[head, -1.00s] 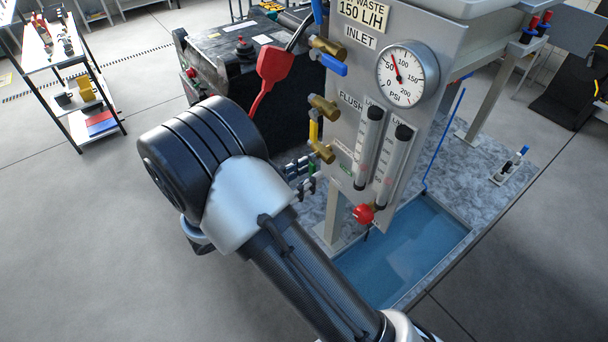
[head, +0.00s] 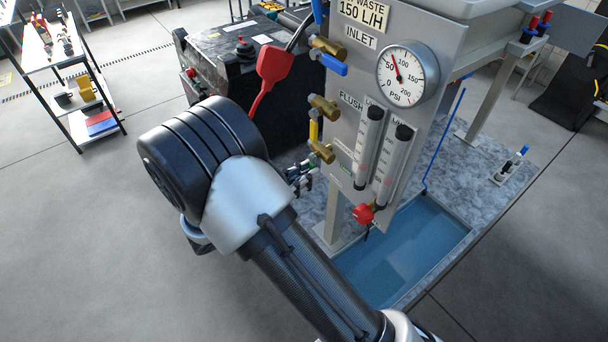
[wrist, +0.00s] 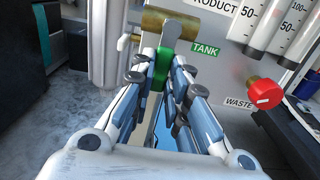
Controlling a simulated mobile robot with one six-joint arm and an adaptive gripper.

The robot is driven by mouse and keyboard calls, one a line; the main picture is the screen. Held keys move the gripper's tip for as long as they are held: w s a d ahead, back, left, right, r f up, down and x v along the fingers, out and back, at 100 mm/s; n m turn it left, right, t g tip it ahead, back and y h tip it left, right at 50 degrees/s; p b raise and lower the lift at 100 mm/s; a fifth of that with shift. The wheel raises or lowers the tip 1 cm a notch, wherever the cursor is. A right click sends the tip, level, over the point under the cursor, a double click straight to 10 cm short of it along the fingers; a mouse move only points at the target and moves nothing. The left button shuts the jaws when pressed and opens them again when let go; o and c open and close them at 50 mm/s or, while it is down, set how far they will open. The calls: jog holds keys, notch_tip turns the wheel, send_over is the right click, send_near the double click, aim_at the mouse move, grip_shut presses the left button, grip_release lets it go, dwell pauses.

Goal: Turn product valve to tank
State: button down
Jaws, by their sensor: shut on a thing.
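The product valve is a brass body (wrist: 172,28) with a green lever handle (wrist: 162,68), under the PRODUCT label in the wrist view. My gripper (wrist: 164,66) is shut on the green handle, one finger on each side. The handle points down from the brass body. The green TANK label (wrist: 205,49) is just right of the handle, and the WASTE label (wrist: 239,103) is lower right. In the head view my gripper (head: 301,174) is at the panel's left edge, partly behind my arm; the green handle cannot be made out there.
A red knob (wrist: 264,94) sticks out right of the handle. Above in the head view are the yellow-handled flush valve (head: 318,141), blue-handled inlet valve (head: 333,65) and red lever (head: 272,75). A pressure gauge (head: 407,73) and flow tubes (head: 368,147) are on the panel.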

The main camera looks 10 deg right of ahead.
jog(key=shift+s, duration=0.1)
jog(key=s+d+r+n+p, duration=0.1)
jog(key=s+r+n+p, duration=0.3)
jog(key=n+p, duration=1.1)
jog(key=shift+d+r+n, duration=0.4)
jog(key=shift+r+n, duration=0.05)
jog(key=shift+n, duration=0.95)
jog(key=shift+s, duration=0.1)
jog(key=c, duration=1.6)
grip_release()
jog(key=shift+o, duration=0.2)
jog(key=v, duration=1.2)
